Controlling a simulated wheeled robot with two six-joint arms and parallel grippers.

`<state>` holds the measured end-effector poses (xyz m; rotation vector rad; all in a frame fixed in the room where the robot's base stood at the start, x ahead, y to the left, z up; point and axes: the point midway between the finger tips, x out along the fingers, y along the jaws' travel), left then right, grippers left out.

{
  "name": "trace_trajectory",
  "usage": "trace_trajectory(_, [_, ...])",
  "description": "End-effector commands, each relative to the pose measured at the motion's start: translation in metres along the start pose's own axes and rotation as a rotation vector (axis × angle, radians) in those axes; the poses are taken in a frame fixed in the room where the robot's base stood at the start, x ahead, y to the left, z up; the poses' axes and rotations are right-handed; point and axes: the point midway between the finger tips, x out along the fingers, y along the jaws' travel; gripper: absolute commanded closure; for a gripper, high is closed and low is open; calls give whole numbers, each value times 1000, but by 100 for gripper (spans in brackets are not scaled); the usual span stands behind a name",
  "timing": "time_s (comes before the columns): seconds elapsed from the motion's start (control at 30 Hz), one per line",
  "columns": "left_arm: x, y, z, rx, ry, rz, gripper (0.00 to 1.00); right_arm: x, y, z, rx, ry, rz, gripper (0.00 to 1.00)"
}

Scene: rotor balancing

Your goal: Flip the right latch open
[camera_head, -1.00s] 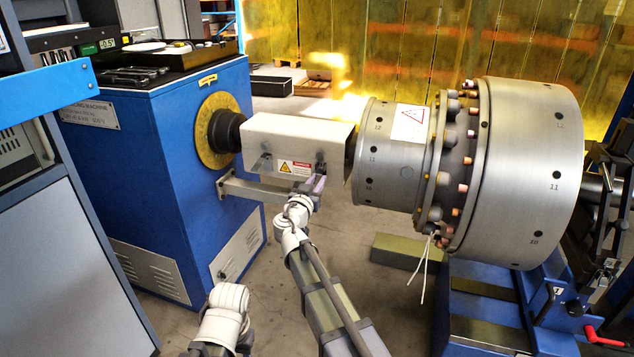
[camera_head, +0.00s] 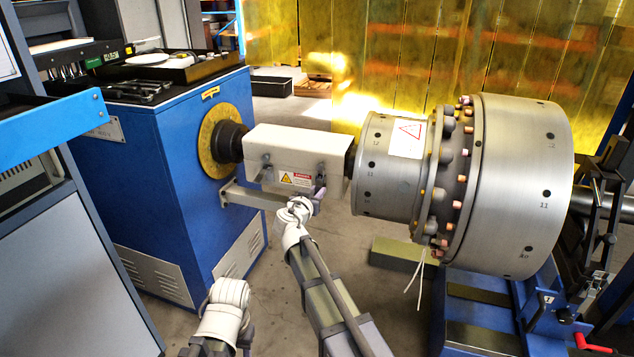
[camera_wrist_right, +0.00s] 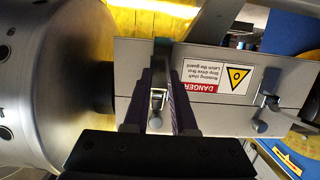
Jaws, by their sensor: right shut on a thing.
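The white guard box (camera_head: 290,148) covers the shaft between the blue machine and the steel rotor. It carries a danger label and two latches on its front side. The right latch (camera_wrist_right: 157,104) is a small metal lever, between the fingers of my right gripper (camera_wrist_right: 158,112) in the wrist view. The right gripper (camera_head: 318,195) also shows in the head view, at the box's lower right, shut on the latch. The fingers partly hide the latch, so I cannot tell how far it is turned. The left latch (camera_wrist_right: 265,112) stands apart from the gripper. My left gripper is out of view.
The large steel rotor (camera_head: 525,190) with a bolted flange stands to the right. The blue machine (camera_head: 180,170) with its yellow disc (camera_head: 217,142) is to the left. A grey bracket (camera_head: 255,197) runs below the box, close to the right gripper.

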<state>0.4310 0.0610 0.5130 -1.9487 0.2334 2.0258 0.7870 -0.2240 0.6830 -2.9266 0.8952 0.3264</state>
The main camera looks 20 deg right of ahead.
Motion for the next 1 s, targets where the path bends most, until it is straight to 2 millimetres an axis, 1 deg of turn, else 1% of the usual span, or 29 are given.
trace_trajectory(0.03, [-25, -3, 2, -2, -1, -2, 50, -4, 0, -15, 3, -46, 0, 100])
trace_trajectory(0.3, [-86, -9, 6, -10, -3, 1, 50, -9, -1, -23, 2, -302, 1, 100])
trace_trajectory(0.5, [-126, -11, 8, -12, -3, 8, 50, -11, -1, -29, 2, -493, 1, 100])
trace_trajectory(0.7, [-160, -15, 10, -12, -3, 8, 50, -11, -1, -35, 2, -683, 1, 100])
trace_trajectory(0.8, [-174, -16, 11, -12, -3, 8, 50, -11, -1, -37, 1, -774, 1, 100])
trace_trajectory(1.0, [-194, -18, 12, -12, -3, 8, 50, -10, -1, -40, 2, -938, 1, 100])
